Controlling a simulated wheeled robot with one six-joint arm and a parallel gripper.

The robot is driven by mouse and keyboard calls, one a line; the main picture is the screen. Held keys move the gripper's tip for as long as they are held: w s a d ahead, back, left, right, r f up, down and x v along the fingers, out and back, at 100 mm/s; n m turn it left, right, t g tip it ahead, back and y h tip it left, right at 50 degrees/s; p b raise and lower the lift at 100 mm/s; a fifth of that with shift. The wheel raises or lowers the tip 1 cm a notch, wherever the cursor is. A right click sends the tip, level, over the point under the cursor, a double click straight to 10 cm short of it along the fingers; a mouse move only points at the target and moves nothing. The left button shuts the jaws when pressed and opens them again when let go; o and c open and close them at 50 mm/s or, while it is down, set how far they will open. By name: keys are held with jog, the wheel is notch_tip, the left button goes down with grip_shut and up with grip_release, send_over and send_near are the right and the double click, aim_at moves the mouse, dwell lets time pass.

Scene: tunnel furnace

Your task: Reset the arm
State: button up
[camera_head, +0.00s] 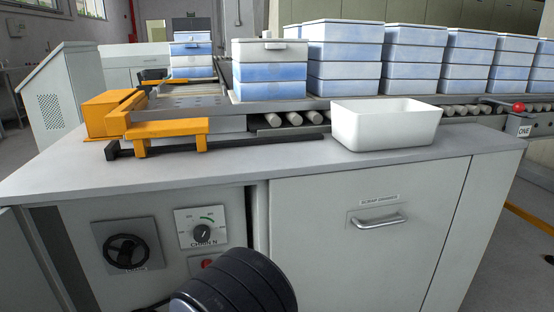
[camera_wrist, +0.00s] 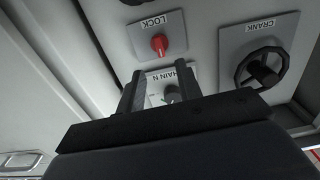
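My gripper (camera_wrist: 162,78) shows in the wrist view with its two dark fingers apart and nothing between them. It faces the front control panel of the bench. The chain dial (camera_wrist: 172,94) appears between and beyond the fingers, partly hidden by them. The red lock knob (camera_wrist: 159,43) is above the fingertips in that view, and the crank wheel (camera_wrist: 262,68) is to the right. In the head view, a dark rounded part of my arm rises at the bottom centre. My gripper is not clearly visible there.
The bench top (camera_head: 270,172) carries an empty white bin (camera_head: 385,130) and an orange pusher (camera_head: 165,130). Lidded blue-white boxes (camera_head: 345,70) stand on the roller conveyor behind. The scrap drawer handle (camera_head: 380,221) sticks out of the bench front. A red button (camera_head: 519,107) is at the right.

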jog(key=w+a+m+b, duration=0.2)
jog(key=w+m, duration=0.7)
jog(key=m, duration=1.3)
jog(key=b, duration=0.2)
jog(key=shift+b, duration=0.35)
jog(key=shift+m, duration=0.3)
dwell(0.4)
